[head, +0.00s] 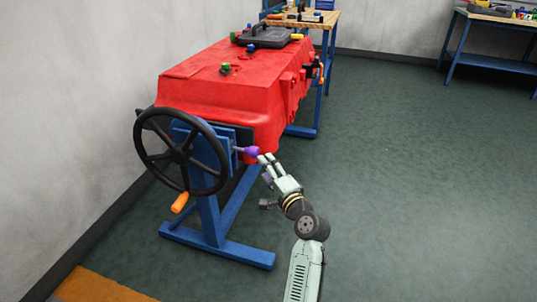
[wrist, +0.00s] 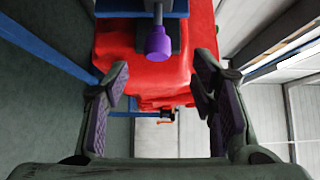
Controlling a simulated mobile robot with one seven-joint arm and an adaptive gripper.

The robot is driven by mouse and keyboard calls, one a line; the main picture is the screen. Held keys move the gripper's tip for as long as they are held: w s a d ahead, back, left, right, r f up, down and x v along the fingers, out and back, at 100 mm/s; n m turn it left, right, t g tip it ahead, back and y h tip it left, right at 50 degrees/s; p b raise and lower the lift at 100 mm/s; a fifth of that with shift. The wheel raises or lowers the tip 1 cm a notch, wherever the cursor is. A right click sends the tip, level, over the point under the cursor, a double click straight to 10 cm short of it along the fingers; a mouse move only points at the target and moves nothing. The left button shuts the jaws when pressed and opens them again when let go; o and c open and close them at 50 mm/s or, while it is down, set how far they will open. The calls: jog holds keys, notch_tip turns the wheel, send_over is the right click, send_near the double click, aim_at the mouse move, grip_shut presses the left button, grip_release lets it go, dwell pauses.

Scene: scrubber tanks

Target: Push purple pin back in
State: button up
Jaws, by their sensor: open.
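The purple pin (head: 251,151) sticks out to the right from the blue stand (head: 207,205), beside the black handwheel. Its grey shaft shows between the purple knob and the stand. In the wrist view the purple knob (wrist: 158,42) hangs at top centre, beyond and between my fingers. My gripper (head: 267,163) is close to the right of the knob in the head view. In the wrist view my gripper (wrist: 160,85) is open with nothing between its fingers. I cannot tell whether a fingertip touches the knob.
A black handwheel (head: 181,152) with an orange handle (head: 180,203) is on the stand's near side. The red tank (head: 225,85) stands behind. A wall (head: 60,100) runs along the left. Workbenches stand at the back. The floor (head: 410,160) to the right is clear.

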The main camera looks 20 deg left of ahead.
aim_at(256, 156)
jog(key=p+x, duration=0.1)
jog(key=x, duration=0.9)
jog(key=shift+w+a+f, duration=0.1)
jog(key=shift+w+f, duration=0.05)
jog(key=shift+w, duration=0.2)
jog(key=shift+c, duration=0.4)
grip_shut()
